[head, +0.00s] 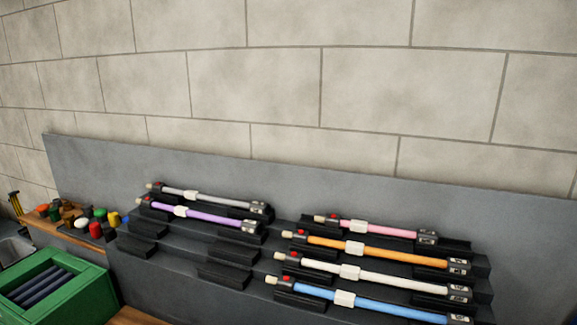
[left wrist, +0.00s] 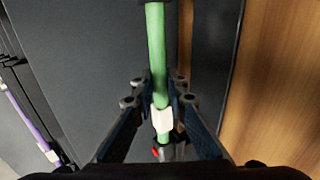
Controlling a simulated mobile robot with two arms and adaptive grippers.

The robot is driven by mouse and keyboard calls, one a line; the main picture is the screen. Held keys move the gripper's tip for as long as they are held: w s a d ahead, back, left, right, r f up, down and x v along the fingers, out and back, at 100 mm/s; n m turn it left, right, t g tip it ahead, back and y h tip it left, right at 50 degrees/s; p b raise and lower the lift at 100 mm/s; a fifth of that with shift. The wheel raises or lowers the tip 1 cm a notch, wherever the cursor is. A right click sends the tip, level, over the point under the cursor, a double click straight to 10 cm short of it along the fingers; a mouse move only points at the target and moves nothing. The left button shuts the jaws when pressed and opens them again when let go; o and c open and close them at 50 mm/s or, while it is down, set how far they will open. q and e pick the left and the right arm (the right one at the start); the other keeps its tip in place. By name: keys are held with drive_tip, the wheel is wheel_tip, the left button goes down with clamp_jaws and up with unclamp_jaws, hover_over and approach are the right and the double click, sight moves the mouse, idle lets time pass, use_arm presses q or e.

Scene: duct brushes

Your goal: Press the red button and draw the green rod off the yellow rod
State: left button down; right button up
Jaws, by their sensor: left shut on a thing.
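My left gripper (left wrist: 158,98) is shut on the green rod (left wrist: 156,50) in the left wrist view, with its fingers on both sides of the rod near a white collar (left wrist: 163,121). The rod runs from the top of that view down toward my wrist. A small red button (left wrist: 155,152) shows on a grey part below the collar. The rod's upper end meets a dark part at the picture's top edge. I see no yellow rod in either view. The head view shows neither gripper nor the green rod.
A dark stepped rack in the head view holds several rods, among them purple (head: 195,214), pink (head: 385,229), orange (head: 390,254) and blue (head: 390,307). Some cradles (head: 225,273) are empty. A green crate (head: 95,284) stands at the lower left, near small coloured items.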

use_arm(q)
drive_tip(key=shift+w+a, duration=0.25)
drive_tip(key=shift+a, duration=0.45)
drive_tip(key=shift+w+a, duration=0.3)
drive_tip(key=shift+a, duration=0.45)
drive_tip(key=shift+w+a, duration=0.25)
drive_tip(key=shift+a, duration=0.45)
drive_tip(key=r+p, duration=0.2)
drive_tip(key=a+r+p, duration=0.1)
drive_tip(key=r+p, duration=0.5)
drive_tip(key=shift+w+a+r, duration=0.1)
drive_tip(key=shift+w+a, duration=0.1)
drive_tip(key=shift+w, duration=0.05)
